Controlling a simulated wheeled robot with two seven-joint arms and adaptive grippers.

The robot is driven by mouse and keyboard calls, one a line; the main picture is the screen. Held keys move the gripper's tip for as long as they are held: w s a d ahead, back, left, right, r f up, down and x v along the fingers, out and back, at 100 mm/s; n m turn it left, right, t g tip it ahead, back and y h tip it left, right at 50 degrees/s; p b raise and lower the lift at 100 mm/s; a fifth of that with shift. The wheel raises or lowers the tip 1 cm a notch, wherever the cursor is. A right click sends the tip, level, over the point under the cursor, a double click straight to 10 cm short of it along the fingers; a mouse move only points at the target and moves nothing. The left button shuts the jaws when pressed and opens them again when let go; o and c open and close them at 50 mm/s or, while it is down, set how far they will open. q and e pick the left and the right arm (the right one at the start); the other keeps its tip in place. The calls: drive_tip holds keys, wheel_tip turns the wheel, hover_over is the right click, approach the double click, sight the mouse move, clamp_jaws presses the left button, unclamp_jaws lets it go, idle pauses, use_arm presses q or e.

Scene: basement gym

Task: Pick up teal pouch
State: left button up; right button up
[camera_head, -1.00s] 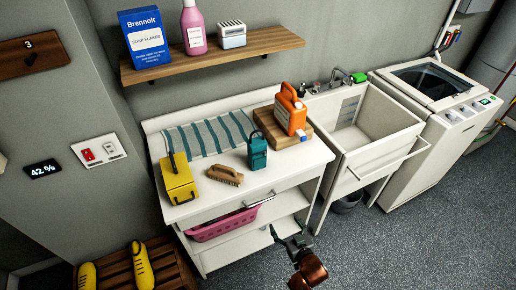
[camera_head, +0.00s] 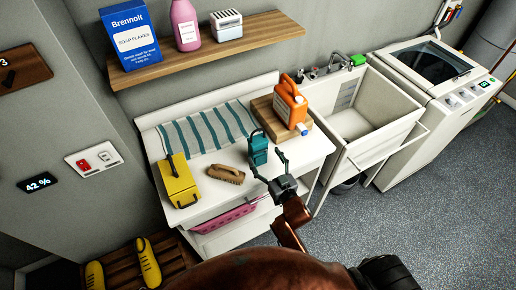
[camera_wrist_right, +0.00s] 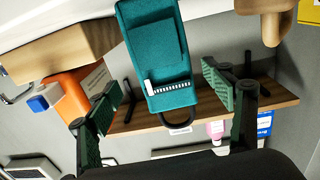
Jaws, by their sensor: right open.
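The teal pouch (camera_head: 258,149) stands upright near the front right of the white counter in the head view. It has a dark loop on top. My right gripper (camera_head: 268,168) is open just in front of the pouch. In the right wrist view the pouch (camera_wrist_right: 158,55) is in the upper middle, with a small white tag and a striped strip on its face. The open fingers of my right gripper (camera_wrist_right: 168,105) stand to either side below it, apart from it. My left gripper is not in view.
An orange jug (camera_head: 291,103) is on a wooden board (camera_head: 264,106) behind right. A striped towel (camera_head: 208,129) lies behind. The sink (camera_head: 370,122) is to the right.

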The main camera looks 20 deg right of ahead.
sight(261, 148)
drive_tip(key=w, duration=0.3)
drive_tip(key=w+a, duration=0.1)
drive_tip(key=w, duration=0.1)
drive_tip(key=shift+w, duration=0.2)
drive_tip(key=shift+r, duration=0.1)
drive_tip(key=c, duration=1.4)
drive_tip(key=shift+r, duration=0.65)
drive_tip(key=shift+s+r+p, duration=0.2)
drive_tip(key=shift+r+p, duration=0.2)
drive_tip(key=shift+r, duration=0.85)
drive_tip(key=s+r, duration=0.1)
drive_tip(key=r, duration=0.1)
drive_tip(key=s+a+r, duration=0.1)
drive_tip(key=s, duration=0.1)
drive_tip(key=s+a+r+p, duration=0.1)
drive_tip(key=r, duration=0.1)
drive_tip(key=shift+s+r, duration=0.25)
drive_tip(key=shift+r, duration=0.05)
drive_tip(key=s+a+r, duration=0.3)
drive_tip(key=s, duration=0.5)
drive_tip(key=shift+r, duration=0.3)
